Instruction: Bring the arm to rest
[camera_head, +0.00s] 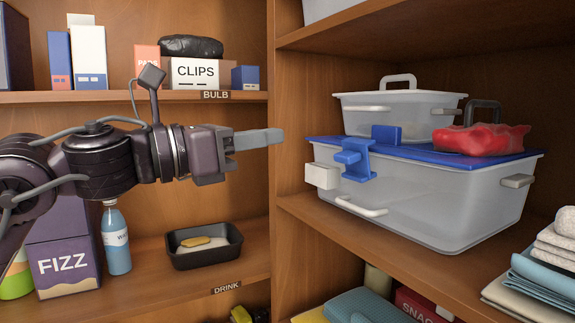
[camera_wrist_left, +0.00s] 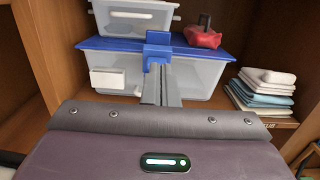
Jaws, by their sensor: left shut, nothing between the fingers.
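My left gripper (camera_head: 262,139) reaches in from the left in the head view. Its fingers are together and hold nothing. It is in front of the shelf unit, left of the upright panel's right-hand bay. In the left wrist view the shut fingers (camera_wrist_left: 160,85) point toward the large clear bin (camera_wrist_left: 202,75) with a blue lid. A water bottle (camera_head: 116,240) stands upright on the lower left shelf, below my left arm and partly hidden by it. My right gripper is in neither view.
The large clear bin (camera_head: 420,200) carries a smaller clear bin (camera_head: 390,118) and a red bag (camera_head: 480,139). A black tray (camera_head: 205,255) and a FIZZ box (camera_head: 65,268) share the drink shelf (camera_head: 150,295). Folded towels (camera_head: 535,275) lie at lower right.

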